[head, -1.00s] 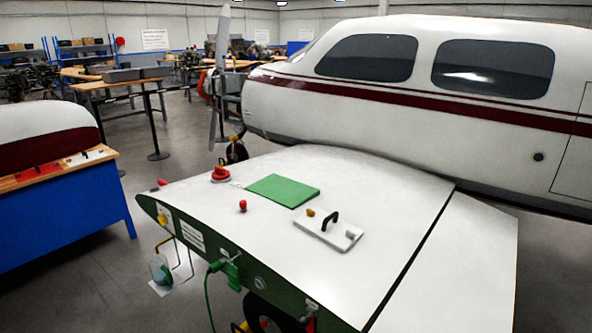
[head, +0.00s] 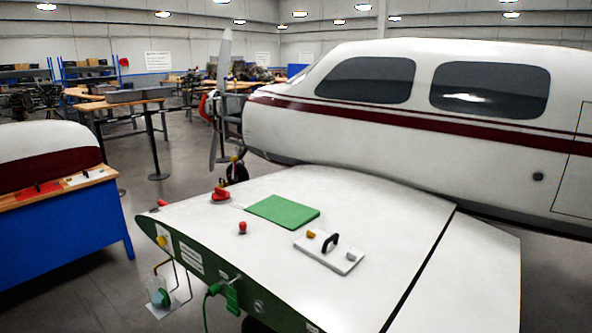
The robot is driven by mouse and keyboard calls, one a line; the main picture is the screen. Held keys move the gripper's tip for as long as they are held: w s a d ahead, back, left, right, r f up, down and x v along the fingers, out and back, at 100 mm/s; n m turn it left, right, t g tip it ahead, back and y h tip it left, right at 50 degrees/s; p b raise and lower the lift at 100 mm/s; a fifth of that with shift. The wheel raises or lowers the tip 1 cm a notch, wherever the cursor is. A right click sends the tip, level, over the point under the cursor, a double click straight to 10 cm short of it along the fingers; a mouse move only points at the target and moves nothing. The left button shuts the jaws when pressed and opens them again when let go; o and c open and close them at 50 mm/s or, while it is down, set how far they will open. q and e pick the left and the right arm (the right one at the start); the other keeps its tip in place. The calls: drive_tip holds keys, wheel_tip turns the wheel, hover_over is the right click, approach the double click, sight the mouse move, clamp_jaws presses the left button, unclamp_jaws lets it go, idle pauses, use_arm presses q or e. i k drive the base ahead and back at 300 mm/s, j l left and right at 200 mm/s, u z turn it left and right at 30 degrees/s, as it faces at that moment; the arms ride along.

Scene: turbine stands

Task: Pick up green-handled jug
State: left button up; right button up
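I cannot make out a green-handled jug for certain. A small clear container with teal in it (head: 158,294) shows at the lower left, beside the front edge of the white wing (head: 380,220). It is too small to tell whether it is a jug or has a green handle. Neither of my grippers is in view.
On the wing lie a green mat (head: 283,212), a white plate with a black handle (head: 322,256), a red knob (head: 242,227) and a red fitting (head: 220,194). A blue bench (head: 65,230) stands left, with open floor between it and the wing. The fuselage (head: 400,125) blocks the back right.

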sight(157, 286)
drive_tip(key=j+u, duration=0.1)
drive_tip(key=j, duration=0.3)
drive_tip(key=i+j, duration=0.15)
drive_tip(key=j, duration=0.2)
drive_tip(key=i+j+u, duration=0.15)
drive_tip(key=j, duration=0.25)
drive_tip(key=j+u, duration=0.1)
drive_tip(key=j, duration=0.25)
